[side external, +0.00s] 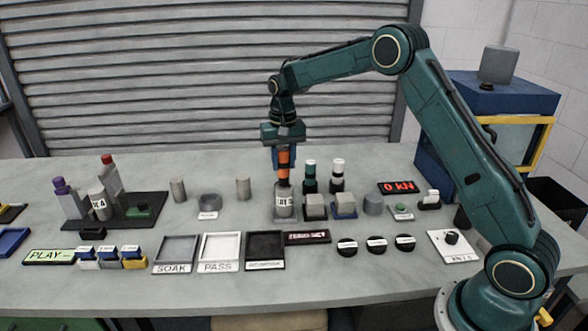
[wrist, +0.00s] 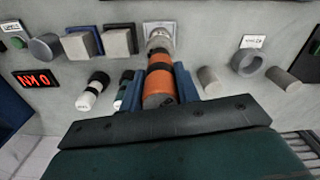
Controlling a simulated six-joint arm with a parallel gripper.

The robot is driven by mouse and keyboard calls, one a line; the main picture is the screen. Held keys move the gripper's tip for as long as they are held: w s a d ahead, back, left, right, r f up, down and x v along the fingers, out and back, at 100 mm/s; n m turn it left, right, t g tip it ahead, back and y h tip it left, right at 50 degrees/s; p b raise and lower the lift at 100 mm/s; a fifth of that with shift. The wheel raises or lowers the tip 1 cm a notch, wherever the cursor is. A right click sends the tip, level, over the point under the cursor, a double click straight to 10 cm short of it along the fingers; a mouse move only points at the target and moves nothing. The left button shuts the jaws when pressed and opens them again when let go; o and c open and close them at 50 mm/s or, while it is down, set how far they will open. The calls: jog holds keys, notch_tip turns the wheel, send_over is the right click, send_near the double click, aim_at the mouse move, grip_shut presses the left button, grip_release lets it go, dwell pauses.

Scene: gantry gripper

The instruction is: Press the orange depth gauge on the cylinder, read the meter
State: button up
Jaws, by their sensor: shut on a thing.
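The orange depth gauge (side external: 284,160) is upright in my gripper (side external: 283,158), with a dark band around its middle. In the wrist view the gauge (wrist: 160,85) sits between the two blue fingers of my gripper (wrist: 160,84), which are shut on it. Its lower end meets a grey labelled cylinder (side external: 283,200) on a light square base; I cannot tell how firmly it presses. The cylinder's top (wrist: 159,40) shows beyond the gauge in the wrist view. A meter (side external: 398,187) with red digits appears to read 0 kN. A dark display (side external: 307,238) has unclear text.
Grey blocks (side external: 316,206) sit beside the cylinder. Trays marked SOAK (side external: 176,252), PASS (side external: 219,251) and a third (side external: 265,249) line the front. Black knobs (side external: 376,245) are front right.

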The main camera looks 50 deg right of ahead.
aim_at(283, 149)
jog(key=shift+f, duration=0.45)
dwell(1.0)
jog(key=shift+r, duration=0.1)
jog(key=shift+r, duration=3.5)
jog(key=shift+w+f, duration=0.1)
